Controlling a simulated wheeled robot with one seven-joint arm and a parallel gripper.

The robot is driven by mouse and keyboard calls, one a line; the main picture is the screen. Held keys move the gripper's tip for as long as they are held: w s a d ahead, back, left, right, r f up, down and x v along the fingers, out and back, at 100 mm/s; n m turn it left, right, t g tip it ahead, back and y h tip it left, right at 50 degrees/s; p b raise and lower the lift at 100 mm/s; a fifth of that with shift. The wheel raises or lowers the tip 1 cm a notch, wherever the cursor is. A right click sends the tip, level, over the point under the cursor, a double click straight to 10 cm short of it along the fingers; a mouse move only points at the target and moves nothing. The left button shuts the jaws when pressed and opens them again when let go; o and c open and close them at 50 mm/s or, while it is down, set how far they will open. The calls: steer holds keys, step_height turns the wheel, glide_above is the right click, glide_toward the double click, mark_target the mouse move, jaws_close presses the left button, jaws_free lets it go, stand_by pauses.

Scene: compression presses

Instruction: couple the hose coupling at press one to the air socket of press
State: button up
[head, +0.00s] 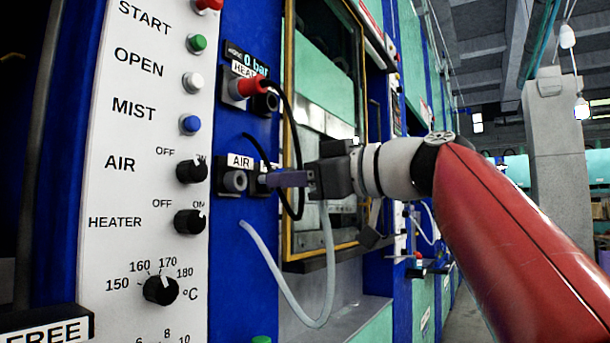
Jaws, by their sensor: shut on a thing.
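The coupling points left toward the panel, at the air block under the AIR label (240,161). The air block shows a round grey socket (235,181) on its left. The coupling's tip overlaps the block's right part; I cannot tell whether it touches or enters an opening there. A pale hose (312,322) hangs in a loop below my gripper, its left end against the blue panel.
Above, a red plug (252,86) sits in the heater block, with a black cable looping down beside the coupling. The white control strip (140,200) with knobs and buttons is to the left. A yellow-framed window (325,120) stands behind my gripper. A grey ledge (350,318) lies below.

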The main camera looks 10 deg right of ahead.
mark_target(259, 179)
steer(key=shift+x, duration=1.5)
steer(key=shift+x, duration=1.55)
stand_by(0.8)
steer(key=o, duration=1.1)
steer(key=b+v, duration=0.1)
steer(key=v, duration=0.6)
steer(key=shift+s+d, duration=0.2)
steer(key=shift+d, duration=0.1)
